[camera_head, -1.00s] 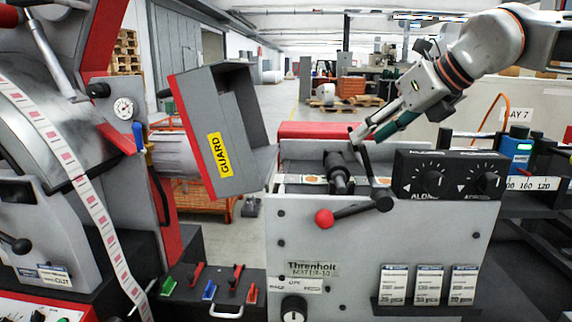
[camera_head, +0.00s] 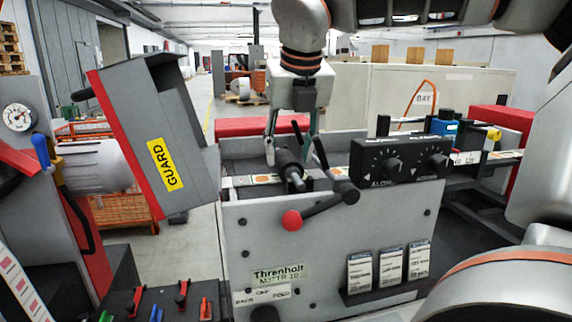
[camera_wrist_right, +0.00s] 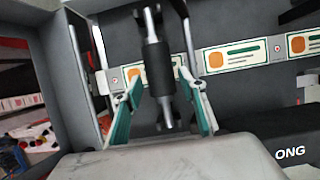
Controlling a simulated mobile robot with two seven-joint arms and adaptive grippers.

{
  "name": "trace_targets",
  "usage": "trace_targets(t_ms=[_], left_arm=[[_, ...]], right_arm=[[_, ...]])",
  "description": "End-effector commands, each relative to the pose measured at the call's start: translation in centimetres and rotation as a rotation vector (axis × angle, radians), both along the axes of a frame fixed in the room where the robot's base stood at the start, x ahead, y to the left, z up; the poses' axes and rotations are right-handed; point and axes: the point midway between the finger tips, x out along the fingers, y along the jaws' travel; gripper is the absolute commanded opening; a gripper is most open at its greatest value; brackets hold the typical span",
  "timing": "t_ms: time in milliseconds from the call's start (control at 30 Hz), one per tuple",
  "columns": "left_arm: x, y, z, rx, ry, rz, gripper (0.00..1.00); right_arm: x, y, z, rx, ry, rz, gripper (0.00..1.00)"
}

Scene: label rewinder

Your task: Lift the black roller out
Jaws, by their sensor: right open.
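The black roller (camera_head: 288,161) sits in the grey rewinder housing, its metal shaft end facing me. In the right wrist view the roller (camera_wrist_right: 158,72) is a dark cylinder on a bright shaft, over the label strip. My right gripper (camera_head: 295,160) points down over it, with one finger on each side. In the right wrist view its green-padded fingers (camera_wrist_right: 160,112) are open and straddle the roller, with gaps at both sides. The lever with the red knob (camera_head: 291,220) lies across the housing front. My left gripper is not in view.
The raised grey guard (camera_head: 190,130) stands left of the roller. The black dial box (camera_head: 400,160) is close on the right. A label strip (camera_wrist_right: 228,56) runs behind the roller. Small label packs (camera_head: 389,265) sit on the front panel.

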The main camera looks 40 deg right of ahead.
Motion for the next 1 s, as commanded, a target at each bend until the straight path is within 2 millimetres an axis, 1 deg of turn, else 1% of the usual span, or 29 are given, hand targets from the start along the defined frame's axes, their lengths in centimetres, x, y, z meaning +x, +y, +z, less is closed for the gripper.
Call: trace_targets(t_ms=[100,200,467,500,567,600,633,1000], left_arm=[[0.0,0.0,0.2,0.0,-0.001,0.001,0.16],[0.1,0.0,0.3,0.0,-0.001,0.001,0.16],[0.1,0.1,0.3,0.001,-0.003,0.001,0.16],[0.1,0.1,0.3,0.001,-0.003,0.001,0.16],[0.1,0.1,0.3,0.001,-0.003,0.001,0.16],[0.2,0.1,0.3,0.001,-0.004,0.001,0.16],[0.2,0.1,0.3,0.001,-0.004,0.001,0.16],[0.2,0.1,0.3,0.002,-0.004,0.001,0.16]], right_arm=[[0.5,-0.3,-1.5,0.002,0.002,0.001,0.41],[0.8,-0.4,-2.2,0.001,0.001,0.001,0.41],[0.9,-0.5,-2.4,0.001,-0.001,0.002,0.41],[0.9,-0.5,-2.4,0.001,-0.001,0.002,0.31],[0.9,-0.5,-2.4,0.001,-0.001,0.002,0.15],[0.9,-0.5,-2.4,0.001,-0.001,0.002,0.05],[0.9,-0.5,-2.4,0.001,-0.001,0.002,0.0],[0.9,-0.5,-2.0,0.0,-0.004,0.001,0.0]])
